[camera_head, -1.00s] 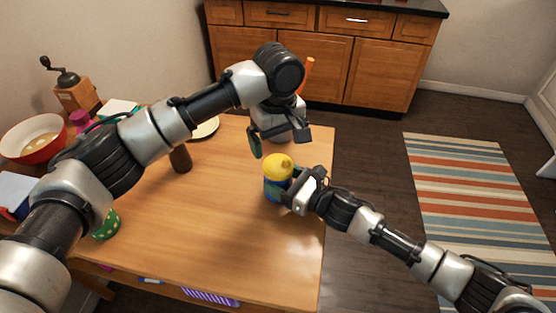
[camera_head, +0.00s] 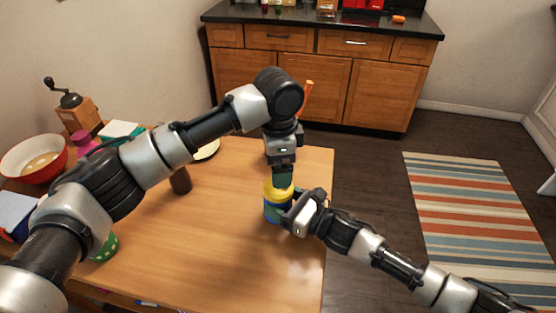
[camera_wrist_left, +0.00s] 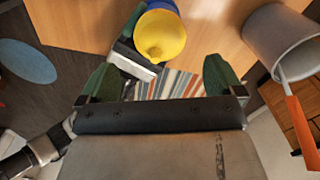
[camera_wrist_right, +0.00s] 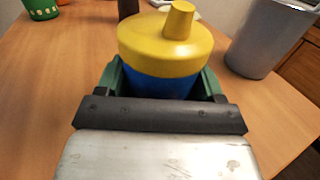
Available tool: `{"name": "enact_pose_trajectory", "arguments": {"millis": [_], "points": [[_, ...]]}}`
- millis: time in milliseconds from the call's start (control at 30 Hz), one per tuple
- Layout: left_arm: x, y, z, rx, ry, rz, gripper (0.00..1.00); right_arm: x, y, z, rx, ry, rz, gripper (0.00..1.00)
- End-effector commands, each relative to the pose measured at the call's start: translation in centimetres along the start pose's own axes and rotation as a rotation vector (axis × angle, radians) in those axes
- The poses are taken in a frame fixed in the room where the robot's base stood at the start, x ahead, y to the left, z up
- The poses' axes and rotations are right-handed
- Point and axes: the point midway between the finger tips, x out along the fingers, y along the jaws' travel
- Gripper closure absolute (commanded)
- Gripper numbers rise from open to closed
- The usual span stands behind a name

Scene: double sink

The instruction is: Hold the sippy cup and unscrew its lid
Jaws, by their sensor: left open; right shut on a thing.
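The sippy cup has a blue body (camera_head: 275,211) and a yellow lid with a spout (camera_wrist_right: 166,43). It stands upright near the table's right edge. My right gripper (camera_head: 290,217) is shut on the blue body from the right, its green fingers on either side in the right wrist view (camera_wrist_right: 160,85). My left gripper (camera_head: 282,178) is above and behind the cup, pointing down at the lid, partly covering it. In the left wrist view its green fingers (camera_wrist_left: 160,78) are spread apart, and the yellow lid (camera_wrist_left: 159,36) shows beyond them, between their lines, not gripped.
A grey container (camera_wrist_left: 284,40) with an orange-handled utensil (camera_wrist_left: 303,130) stands behind the cup, close to my left gripper. A dark brown cylinder (camera_head: 181,181), green dotted cup (camera_head: 106,247) and red bowl (camera_head: 34,158) are to the left. The table front (camera_head: 210,255) is clear.

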Motion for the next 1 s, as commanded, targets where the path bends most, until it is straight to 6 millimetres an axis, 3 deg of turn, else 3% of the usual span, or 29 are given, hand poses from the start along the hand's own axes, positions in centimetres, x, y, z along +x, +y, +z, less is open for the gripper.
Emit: {"name": "enact_pose_trajectory", "arguments": {"millis": [300,500,767,1000], "points": [[0.0,0.0,0.0,0.634,0.0,0.0,0.04,0.0,0.0,0.0,0.0,0.0,0.0,0.98],[0.0,0.0,0.0,0.95,0.0,0.0,0.04,0.0,0.0,0.0,0.0,0.0,0.0,0.98],[0.3,0.0,0.0,1.125,0.0,0.001,0.04,0.0,0.0,0.0,0.0,0.0,0.0,0.98],[3.3,0.0,0.0,1.133,-0.001,0.004,0.04,0.0,0.0,0.0,0.0,0.0,0.0,0.98]]}}
